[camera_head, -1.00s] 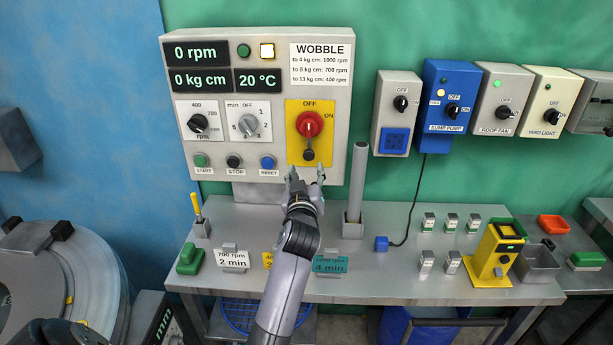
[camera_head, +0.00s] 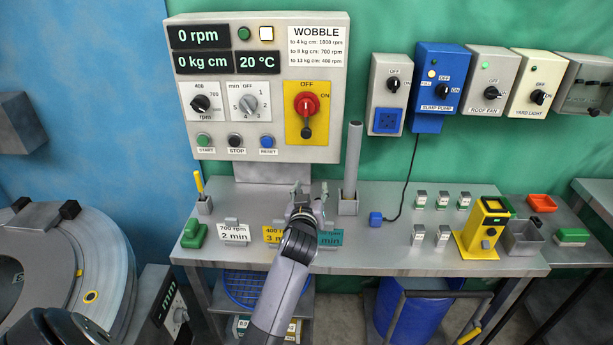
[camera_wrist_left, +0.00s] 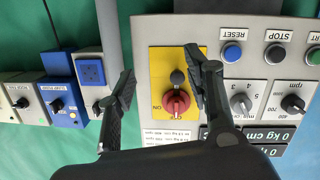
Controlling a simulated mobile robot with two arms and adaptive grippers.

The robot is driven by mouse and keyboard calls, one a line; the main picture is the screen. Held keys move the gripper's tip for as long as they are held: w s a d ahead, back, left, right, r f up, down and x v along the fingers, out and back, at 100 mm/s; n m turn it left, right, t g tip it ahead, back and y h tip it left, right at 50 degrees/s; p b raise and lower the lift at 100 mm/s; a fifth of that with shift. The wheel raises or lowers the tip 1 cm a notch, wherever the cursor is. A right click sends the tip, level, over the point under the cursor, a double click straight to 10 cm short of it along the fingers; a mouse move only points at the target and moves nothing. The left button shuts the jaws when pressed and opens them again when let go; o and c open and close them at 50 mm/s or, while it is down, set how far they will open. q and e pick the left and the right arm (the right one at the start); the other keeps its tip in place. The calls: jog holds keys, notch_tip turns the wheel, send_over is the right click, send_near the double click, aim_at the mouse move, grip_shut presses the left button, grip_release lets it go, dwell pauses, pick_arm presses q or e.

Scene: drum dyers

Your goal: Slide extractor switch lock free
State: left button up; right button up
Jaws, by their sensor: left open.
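The extractor switch is a red rotary knob (camera_head: 306,104) on a yellow plate (camera_head: 291,122) marked OFF and ON, on the grey control panel. A small dark knob, which looks like its lock (camera_head: 306,132), sits just below the red knob. In the left wrist view the picture is turned over, so the dark lock knob (camera_wrist_left: 178,77) shows above the red knob (camera_wrist_left: 176,103). My left gripper (camera_head: 313,190) is open and empty, below the panel and apart from the switch. In the wrist view its fingers (camera_wrist_left: 163,84) are spread wide, one beside the yellow plate's edge.
An rpm dial (camera_head: 200,103) and a minute dial (camera_head: 249,105) are left of the switch. A grey upright tube (camera_head: 353,160) stands right of my left gripper. Label cards, including a 700 rpm card (camera_head: 233,233), stand on the bench. Blue sump pump box (camera_head: 440,85) hangs right.

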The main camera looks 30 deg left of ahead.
pick_arm(q)
jog(key=s+d+f+m+g+h, duration=0.1)
jog(key=d+f, duration=0.1)
jog(key=f, duration=0.4)
jog(key=s+d+f+m+g+h, duration=0.1)
jog(key=s+d+f, duration=0.1)
jog(key=f, duration=0.5)
jog(key=shift+m, duration=0.3)
jog(key=shift+f, duration=0.1)
jog(key=s+d+f+m+g+h, duration=0.1)
jog(key=s+d+m+g+h, duration=0.35)
jog(key=s, duration=1.25)
jog(key=s+d+f+m+g+h, duration=0.15)
jog(key=s+d+g, duration=0.45)
jog(key=s, duration=1.1)
notch_tip(320, 180, down, 28)
jog(key=s+d+f+m+y+b, duration=0.1)
jog(key=s+b, duration=0.1)
jog(key=s+a+f+g, duration=0.1)
jog(key=s+a+f, duration=0.1)
jog(key=s+f, duration=1.3)
jog(key=shift+s+a, duration=0.2)
jog(key=shift+s, duration=0.5)
